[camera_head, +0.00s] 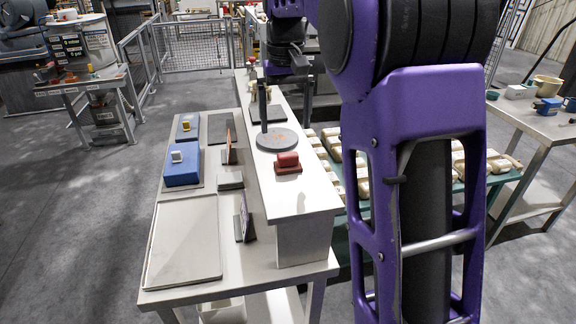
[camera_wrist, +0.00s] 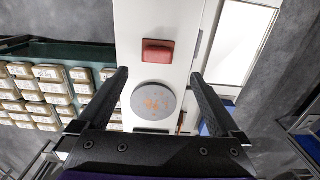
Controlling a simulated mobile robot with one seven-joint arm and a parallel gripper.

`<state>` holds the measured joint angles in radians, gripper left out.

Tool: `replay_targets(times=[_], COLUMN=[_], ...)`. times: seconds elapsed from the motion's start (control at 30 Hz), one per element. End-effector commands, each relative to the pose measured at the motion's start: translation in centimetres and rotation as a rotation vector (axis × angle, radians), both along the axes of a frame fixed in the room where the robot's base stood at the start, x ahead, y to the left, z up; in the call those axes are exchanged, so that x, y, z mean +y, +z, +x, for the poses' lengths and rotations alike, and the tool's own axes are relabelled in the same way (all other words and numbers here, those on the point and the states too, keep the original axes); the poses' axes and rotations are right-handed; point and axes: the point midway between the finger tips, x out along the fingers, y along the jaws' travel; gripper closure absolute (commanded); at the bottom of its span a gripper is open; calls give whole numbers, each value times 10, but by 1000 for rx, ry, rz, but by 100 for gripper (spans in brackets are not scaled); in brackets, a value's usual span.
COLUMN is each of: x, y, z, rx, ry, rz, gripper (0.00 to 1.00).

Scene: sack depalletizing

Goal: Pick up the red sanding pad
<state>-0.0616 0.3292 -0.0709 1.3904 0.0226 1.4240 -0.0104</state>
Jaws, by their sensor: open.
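The red sanding pad (camera_head: 288,162) lies on the narrow raised white shelf of the workbench, near a round grey disc base. In the wrist view the red pad (camera_wrist: 158,51) lies beyond my fingertips, near the middle between them. My gripper (camera_wrist: 158,73) is open and empty, above the shelf, with its two dark fingers spread. The pad is apart from both fingers.
A blue box (camera_head: 182,166) and a flat grey tray (camera_head: 184,241) lie on the lower bench top. Several beige sacks (camera_wrist: 35,95) lie on a green surface beside the shelf. The shelf's near end is clear.

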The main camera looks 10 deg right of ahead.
Motion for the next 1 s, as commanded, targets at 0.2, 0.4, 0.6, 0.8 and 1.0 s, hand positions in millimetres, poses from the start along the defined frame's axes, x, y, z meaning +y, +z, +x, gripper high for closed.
replay_targets(times=[0.2, 0.4, 0.6, 0.8, 1.0], x=[0, -1, -5, -4, -4], y=[-37, -49, -79, -95, -96], z=[0, 0, -2, -1, -1], rx=[1, 0, 1, -1, -1], ry=[-1, -1, -3, -2, -2], rz=[0, 0, 0, 0, 1], gripper=[0, 0, 0, 0, 0])
